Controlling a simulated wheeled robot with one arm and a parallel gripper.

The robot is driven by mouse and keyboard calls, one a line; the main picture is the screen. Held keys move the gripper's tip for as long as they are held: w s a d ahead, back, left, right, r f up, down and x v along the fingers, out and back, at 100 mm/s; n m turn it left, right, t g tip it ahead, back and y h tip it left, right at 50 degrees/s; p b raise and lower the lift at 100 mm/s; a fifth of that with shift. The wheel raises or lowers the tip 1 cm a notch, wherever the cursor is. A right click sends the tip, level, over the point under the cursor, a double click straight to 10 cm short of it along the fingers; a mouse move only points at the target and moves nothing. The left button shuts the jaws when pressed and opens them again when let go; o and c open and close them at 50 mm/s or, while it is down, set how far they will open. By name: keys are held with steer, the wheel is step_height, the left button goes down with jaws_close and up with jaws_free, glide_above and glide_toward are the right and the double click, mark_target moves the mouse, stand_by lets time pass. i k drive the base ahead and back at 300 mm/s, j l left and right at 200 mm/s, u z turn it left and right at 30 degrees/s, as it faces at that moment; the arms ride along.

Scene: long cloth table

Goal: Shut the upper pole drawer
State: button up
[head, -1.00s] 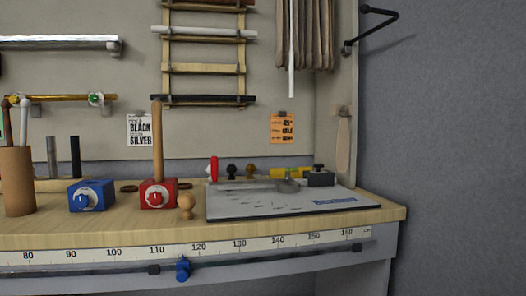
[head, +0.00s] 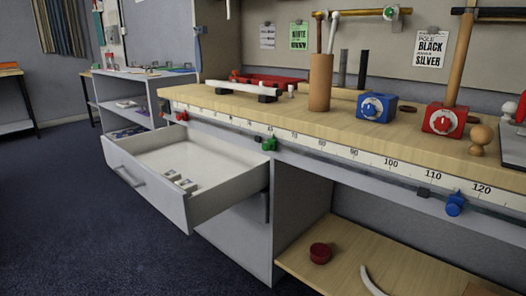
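In the head view, the upper drawer (head: 212,163) under the left end of the workbench is pulled far out. Its grey front (head: 146,187) faces left and carries a bar handle (head: 128,176). A few small pale notched holders lie inside near the front, and the rest of its floor looks bare. Another grey front (head: 240,228) shows below it and looks closed, partly hidden by the open drawer. My gripper is not in view.
The workbench (head: 290,112) has a measuring scale along its front edge. An open lower shelf (head: 350,255) to the right holds a red ring (head: 320,253) and a curved white piece. Open dark blue floor (head: 70,220) lies left of the drawer.

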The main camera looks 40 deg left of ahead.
mark_target(230, 173)
steer(key=j+u, duration=0.2)
steer(key=u, duration=1.45)
steer(key=k+l+u, duration=0.1)
steer(key=u, duration=0.65)
steer(key=i+j, duration=0.25)
steer(key=i, duration=0.15)
